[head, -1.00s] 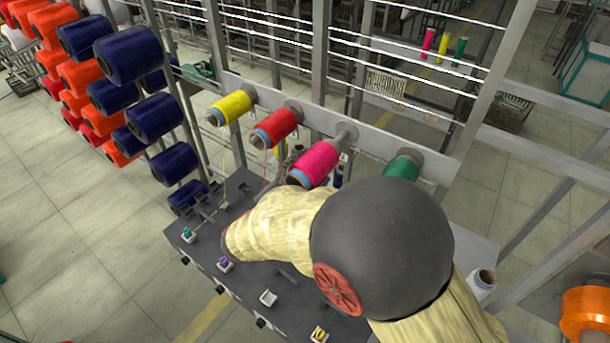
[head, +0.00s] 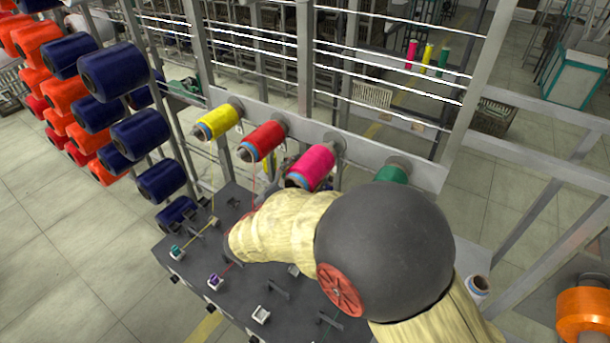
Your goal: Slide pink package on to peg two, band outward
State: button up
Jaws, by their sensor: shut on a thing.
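The pink package (head: 311,166) lines up with the third peg from the left, second from the right, on the grey rail. It appears to be around that peg, close to its round base (head: 334,142). Its blue band (head: 294,179) is at the near end, facing away from the rail. My gripper is hidden behind my own arm, so its hold cannot be seen.
A yellow package (head: 217,122) and a red package (head: 262,141) are on the pegs to the left. A green package (head: 392,174) is to the right, partly hidden by my arm. A dark machine table (head: 190,266) lies below.

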jog(key=shift+b+x, duration=0.7)
jog(key=shift+x, duration=1.1)
jog(key=shift+f+b, duration=0.25)
jog(key=shift+b, duration=0.35)
jog(key=o, duration=1.4)
jog(key=shift+s+d, duration=0.1)
jog(key=shift+o, duration=0.2)
jog(key=f+v, duration=0.1)
jog(key=v, duration=1.1)
jog(key=shift+r, duration=0.4)
